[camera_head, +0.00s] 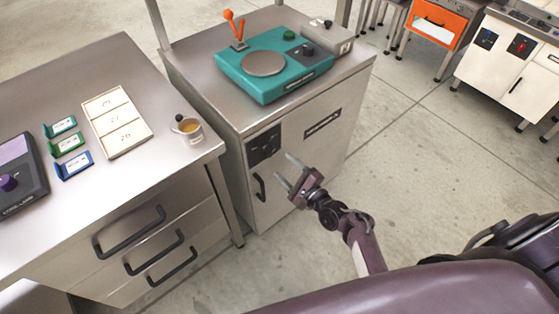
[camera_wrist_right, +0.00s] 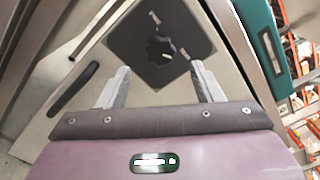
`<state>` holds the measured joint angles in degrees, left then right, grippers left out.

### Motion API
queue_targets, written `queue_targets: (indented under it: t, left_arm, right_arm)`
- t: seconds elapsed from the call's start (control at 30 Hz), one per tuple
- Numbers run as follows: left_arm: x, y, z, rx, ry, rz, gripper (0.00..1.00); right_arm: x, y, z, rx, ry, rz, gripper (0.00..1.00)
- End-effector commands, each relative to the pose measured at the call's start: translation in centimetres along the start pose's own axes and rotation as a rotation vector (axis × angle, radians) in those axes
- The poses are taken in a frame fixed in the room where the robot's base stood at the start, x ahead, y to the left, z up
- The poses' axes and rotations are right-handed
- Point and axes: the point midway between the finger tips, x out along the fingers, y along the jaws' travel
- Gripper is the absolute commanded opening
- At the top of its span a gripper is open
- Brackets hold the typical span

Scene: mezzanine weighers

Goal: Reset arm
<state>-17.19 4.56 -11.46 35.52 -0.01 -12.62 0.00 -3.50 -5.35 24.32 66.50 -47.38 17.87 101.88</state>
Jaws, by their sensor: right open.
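My right gripper (camera_head: 287,172) is open and empty, in front of the metal cabinet (camera_head: 310,150) that carries the teal weigher (camera_head: 285,75). Its two grey fingers are spread wide in the right wrist view (camera_wrist_right: 163,85). Beyond them, that view shows the cabinet's dark control plate (camera_wrist_right: 160,45) with a black knob. I cannot tell whether the fingers touch the cabinet front. My left gripper is in neither view.
The left counter (camera_head: 95,75) holds a small cup (camera_head: 187,127), a numbered tray (camera_head: 118,143), several small coloured holders (camera_head: 60,127) and a purple-topped device (camera_head: 20,175). Drawer handles (camera_head: 128,232) project from its front. Open floor (camera_head: 430,150) lies to the right.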

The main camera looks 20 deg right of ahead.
Motion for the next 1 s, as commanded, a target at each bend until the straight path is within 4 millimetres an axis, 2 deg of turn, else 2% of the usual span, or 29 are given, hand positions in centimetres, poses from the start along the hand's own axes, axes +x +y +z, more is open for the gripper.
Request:
queue_targets:
  t: [0.1,0.57,0.67,0.77,0.87,0.9,0.97,1.0]
  left_arm:
    - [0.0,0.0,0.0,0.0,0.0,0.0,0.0]
    - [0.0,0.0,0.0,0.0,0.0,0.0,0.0]
    - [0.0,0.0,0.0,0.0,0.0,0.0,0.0]
    - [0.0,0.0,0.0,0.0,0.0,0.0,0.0]
    - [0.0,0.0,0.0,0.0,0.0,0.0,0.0]
    - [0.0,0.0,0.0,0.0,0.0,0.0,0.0]
    - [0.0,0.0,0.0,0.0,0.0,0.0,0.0]
    - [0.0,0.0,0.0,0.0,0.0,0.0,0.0]
  right_arm:
    - [-0.6,0.0,0.0,0.0,0.0,0.0,0.6]
    - [-0.5,0.0,0.0,0.001,0.0,-0.001,0.6]
    - [-0.6,0.6,-0.1,-0.016,0.007,0.015,0.6]
    - [-1.3,3.5,-0.8,-0.105,0.039,0.086,0.6]
    - [-3.1,9.0,-2.2,-0.286,0.083,0.236,0.6]
    - [-4.3,11.6,-2.9,-0.377,0.094,0.314,0.6]
    - [-6.5,15.6,-3.9,-0.52,0.098,0.442,0.6]
    - [-8.2,18.1,-4.5,-0.616,0.091,0.528,0.6]
